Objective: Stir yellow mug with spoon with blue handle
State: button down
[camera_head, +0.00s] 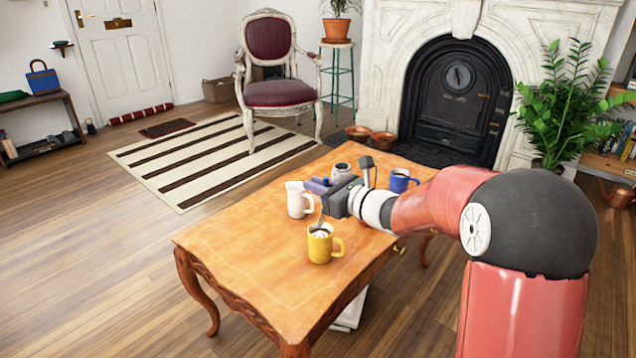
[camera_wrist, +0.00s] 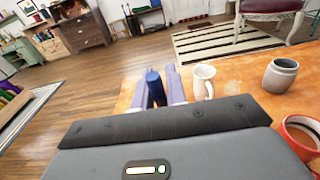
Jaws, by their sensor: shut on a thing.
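The yellow mug (camera_head: 320,248) stands upright on the wooden table, its handle to the right and something white and dark inside. My gripper (camera_head: 318,187) is above it. In the wrist view my fingers (camera_wrist: 157,88) are shut on the blue handle (camera_wrist: 155,88) of the spoon. In the head view the spoon's thin metal part (camera_head: 322,219) points down from the gripper to the mug's opening. Its lower end seems to be inside the mug; how deep I cannot tell. The yellow mug does not show in the wrist view.
A white pitcher (camera_head: 297,199) stands close behind the yellow mug, left of my gripper. A grey jar (camera_head: 342,172) and a blue mug (camera_head: 399,181) stand farther back. In the wrist view a red mug (camera_wrist: 303,133) holds brown liquid. The table's front left (camera_head: 250,255) is clear.

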aim_at(322, 218)
jog(key=shift+f+b, duration=3.7)
jog(key=shift+f, duration=0.65)
jog(key=shift+s+d, duration=0.2)
jog(key=shift+w+d, duration=0.15)
jog(key=shift+w, duration=0.15)
jog(key=shift+s+a+f+b, duration=0.15)
jog(key=shift+a+b, duration=0.55)
jog(key=shift+b, duration=1.8)
jog(key=shift+s+d, duration=0.2)
jog(key=shift+s, duration=0.05)
jog(key=shift+d, duration=0.35)
jog(key=shift+w+a, duration=0.2)
jog(key=shift+w, duration=0.1)
